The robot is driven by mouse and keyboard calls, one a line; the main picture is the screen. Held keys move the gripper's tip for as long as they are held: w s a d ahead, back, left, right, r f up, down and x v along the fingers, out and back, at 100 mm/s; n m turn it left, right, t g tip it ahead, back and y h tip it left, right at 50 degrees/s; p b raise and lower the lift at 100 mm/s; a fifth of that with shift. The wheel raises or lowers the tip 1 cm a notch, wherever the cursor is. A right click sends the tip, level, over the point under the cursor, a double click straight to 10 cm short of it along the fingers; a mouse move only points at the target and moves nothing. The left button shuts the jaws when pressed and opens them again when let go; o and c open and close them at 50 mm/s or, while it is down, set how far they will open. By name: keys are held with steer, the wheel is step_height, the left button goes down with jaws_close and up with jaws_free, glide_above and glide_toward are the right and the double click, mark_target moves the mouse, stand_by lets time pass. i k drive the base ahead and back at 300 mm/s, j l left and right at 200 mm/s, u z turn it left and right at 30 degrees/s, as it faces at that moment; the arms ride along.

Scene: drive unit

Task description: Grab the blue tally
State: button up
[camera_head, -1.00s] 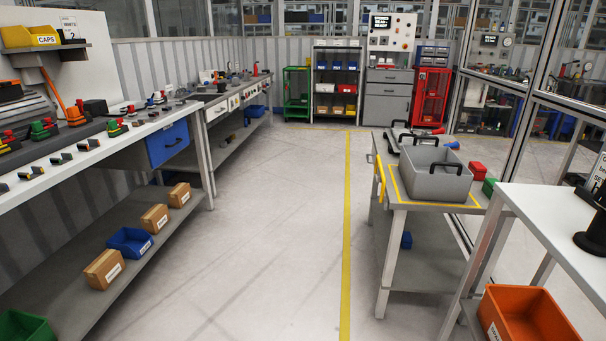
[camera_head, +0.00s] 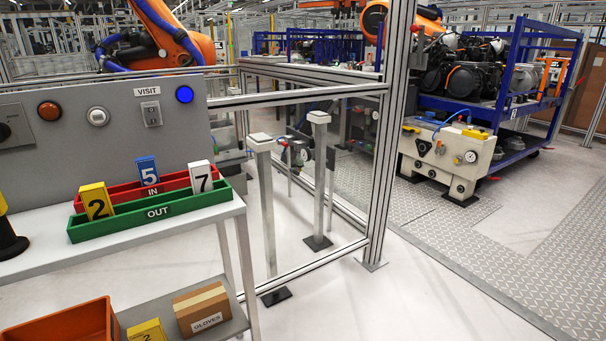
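The blue tally (camera_head: 148,170) is a small upright plate with a white 5. It stands in the red tray (camera_head: 121,191) labelled IN, on the white table at the left. A yellow tally (camera_head: 96,201) with a 2 and a white tally (camera_head: 201,177) with a 7 stand to its left and right. The green tray (camera_head: 160,212) labelled OUT lies in front of the red one. The green tray's front hides the lower parts of the trays' contents. My gripper is not in view.
A grey panel (camera_head: 70,140) with buttons and a switch stands behind the trays. Below are an orange bin (camera_head: 65,325), another yellow tally (camera_head: 147,331) and a GLOVES box (camera_head: 202,311). A glass fence with posts (camera_head: 319,180) stands right of the table. Floor (camera_head: 400,295) is clear at right.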

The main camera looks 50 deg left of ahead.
mark_target(146, 167)
steer(key=u, duration=3.35)
steer(key=i+l, duration=0.1)
steer(key=l, duration=0.2)
steer(key=i+l, duration=0.15)
steer(key=l, duration=0.2)
steer(key=i+l, duration=0.1)
steer(key=l, duration=0.2)
steer(key=i+l+u, duration=0.1)
steer(key=l, duration=0.2)
